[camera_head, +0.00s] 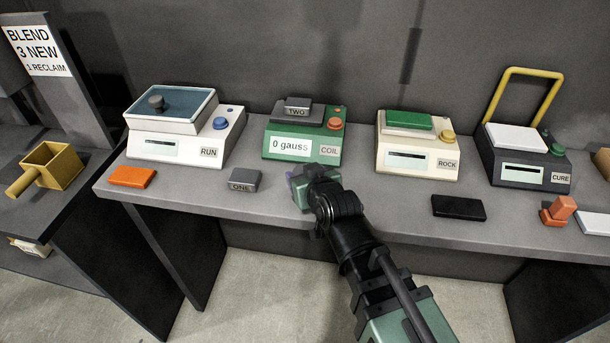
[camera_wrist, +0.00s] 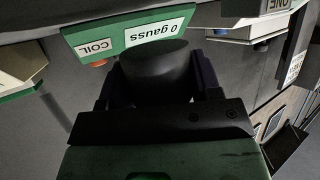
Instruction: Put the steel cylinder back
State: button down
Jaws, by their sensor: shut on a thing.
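My gripper (camera_head: 305,181) is over the front part of the bench, in front of the green COIL machine (camera_head: 273,145). In the wrist view its two fingers (camera_wrist: 160,82) are shut on a dark, round-ended thing, which looks like the steel cylinder (camera_wrist: 155,62). In the head view the held thing is hidden behind my gripper and wrist. The COIL machine reads "0 gauss" and carries a grey block marked TWO (camera_head: 297,105). A grey block marked ONE (camera_head: 245,180) lies on the bench to the left of my gripper.
The white RUN machine (camera_head: 180,152) stands left, and the ROCK (camera_head: 416,155) and CURE (camera_head: 525,170) machines stand right. An orange block (camera_head: 132,176), a black slab (camera_head: 458,208) and orange-red blocks (camera_head: 560,209) lie along the front. A yellow scoop (camera_head: 50,165) sits on the left table.

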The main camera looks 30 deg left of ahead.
jog(key=shift+f+b, duration=0.55)
jog(key=shift+f, duration=0.4)
jog(key=shift+f+b, duration=0.65)
jog(key=shift+c, duration=1.1)
grip_release()
jog(key=shift+d, duration=0.1)
